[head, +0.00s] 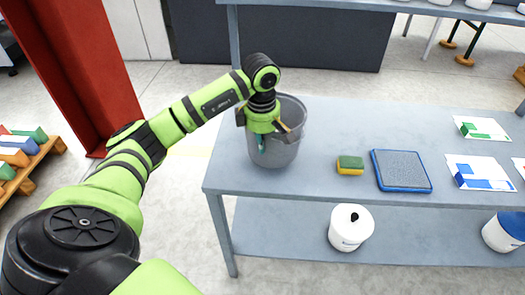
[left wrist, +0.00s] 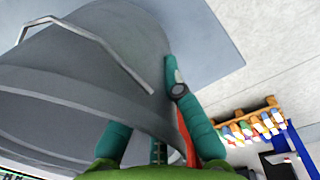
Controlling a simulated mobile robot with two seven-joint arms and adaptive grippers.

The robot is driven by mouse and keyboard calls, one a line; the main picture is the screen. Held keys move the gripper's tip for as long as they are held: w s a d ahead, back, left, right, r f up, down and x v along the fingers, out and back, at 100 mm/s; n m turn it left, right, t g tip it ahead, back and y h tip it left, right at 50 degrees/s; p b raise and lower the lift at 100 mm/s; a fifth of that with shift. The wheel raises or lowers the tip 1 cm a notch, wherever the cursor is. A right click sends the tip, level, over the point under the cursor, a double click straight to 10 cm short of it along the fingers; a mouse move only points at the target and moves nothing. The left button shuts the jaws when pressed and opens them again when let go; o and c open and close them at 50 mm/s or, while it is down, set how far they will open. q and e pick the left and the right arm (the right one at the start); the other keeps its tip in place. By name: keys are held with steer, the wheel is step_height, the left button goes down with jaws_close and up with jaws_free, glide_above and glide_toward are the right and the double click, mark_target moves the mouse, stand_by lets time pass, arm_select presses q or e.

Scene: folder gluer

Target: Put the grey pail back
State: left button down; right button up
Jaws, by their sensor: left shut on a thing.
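The grey pail (head: 287,152) is upright at the left end of the grey table, and its base looks to be on or just above the top; I cannot tell which. My left gripper (head: 262,138) points down at the pail's near left side and is shut on its wall near the rim. In the left wrist view the pail (left wrist: 75,75) fills the left side, with its wire handle across it. The teal fingers of my left gripper (left wrist: 150,122) are at the pail's wall, one finger partly hidden. My right gripper is not in view.
On the table (head: 330,133) are a yellow-green sponge (head: 350,166), a blue-edged grey pad (head: 401,170) and printed sheets (head: 481,172). A white container (head: 350,228) stands on the lower shelf. A red post (head: 82,70) rises at the left. The table's middle back is clear.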

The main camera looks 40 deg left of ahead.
mark_target(263, 165)
arm_select(q)
steer(key=shift+w+f+p, duration=0.1)
steer(key=shift+f+p, duration=0.6)
steer(key=shift+f, duration=0.85)
steer(key=shift+a+f, duration=0.1)
steer(key=shift+f, duration=0.3)
steer(key=shift+f, duration=0.1)
steer(key=c, duration=1.7)
jaws_free()
steer(key=shift+f, duration=0.15)
steer(key=shift+c, duration=0.2)
steer(key=o, duration=0.3)
